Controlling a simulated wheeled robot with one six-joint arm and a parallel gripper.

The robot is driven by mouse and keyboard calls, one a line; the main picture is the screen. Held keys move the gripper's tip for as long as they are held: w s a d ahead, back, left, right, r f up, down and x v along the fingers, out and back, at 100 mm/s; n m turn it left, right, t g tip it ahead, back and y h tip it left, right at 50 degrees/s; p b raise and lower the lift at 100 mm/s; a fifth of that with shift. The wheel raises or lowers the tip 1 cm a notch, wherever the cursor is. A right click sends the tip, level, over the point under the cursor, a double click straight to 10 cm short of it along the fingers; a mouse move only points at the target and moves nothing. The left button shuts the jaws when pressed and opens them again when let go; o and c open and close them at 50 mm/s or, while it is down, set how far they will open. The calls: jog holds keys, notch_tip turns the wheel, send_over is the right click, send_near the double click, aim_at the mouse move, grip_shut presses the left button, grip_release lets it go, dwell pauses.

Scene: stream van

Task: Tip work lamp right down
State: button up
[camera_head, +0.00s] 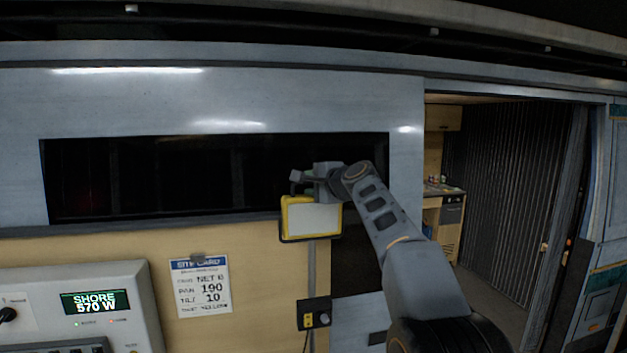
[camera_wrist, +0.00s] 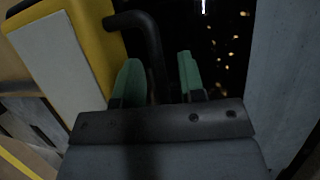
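The work lamp (camera_head: 311,217) has a yellow frame and a pale panel. It sits at the top of a thin pole in front of the van wall. In the wrist view its yellow body and pale panel (camera_wrist: 62,70) fill the left side, and its black bent handle (camera_wrist: 150,35) runs down between my green fingers. My gripper (camera_head: 303,182) is just above the lamp in the head view. In the wrist view my gripper (camera_wrist: 161,78) is open, with one finger on each side of the handle. Contact with the handle cannot be told.
A black socket box (camera_head: 314,313) is on the pole below the lamp. A dark window slot lies behind my gripper. An open doorway is at right.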

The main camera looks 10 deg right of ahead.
jog(key=shift+c, duration=0.4)
grip_shut()
